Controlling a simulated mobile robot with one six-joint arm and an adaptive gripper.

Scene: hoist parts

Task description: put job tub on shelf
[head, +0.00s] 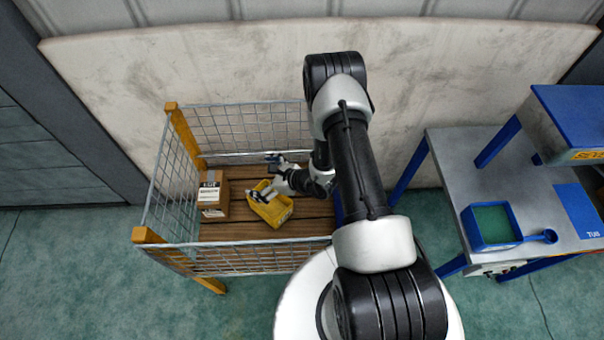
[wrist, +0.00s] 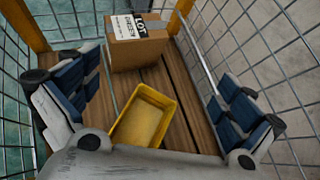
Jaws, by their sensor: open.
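A yellow tub (head: 272,208) sits on the wooden floor of a wire-sided crate, and its open top and empty-looking inside show in the wrist view (wrist: 128,118). My gripper (head: 264,177) is inside the crate, close above the tub. In the wrist view my gripper (wrist: 152,98) has its blue-padded fingers wide apart, with the tub between and below them and nothing held. Part of the tub's near side is hidden by my gripper. A blue-topped raised shelf (head: 572,108) with a yellow label stands over the workbench at the right.
A cardboard box (head: 213,192) with a white label stands in the crate left of the tub. Mesh walls (head: 245,128) surround the crate floor. The grey workbench (head: 455,165) holds a blue green-filled tray (head: 490,224) and a blue pad (head: 578,209) marked TUB, which looks bare.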

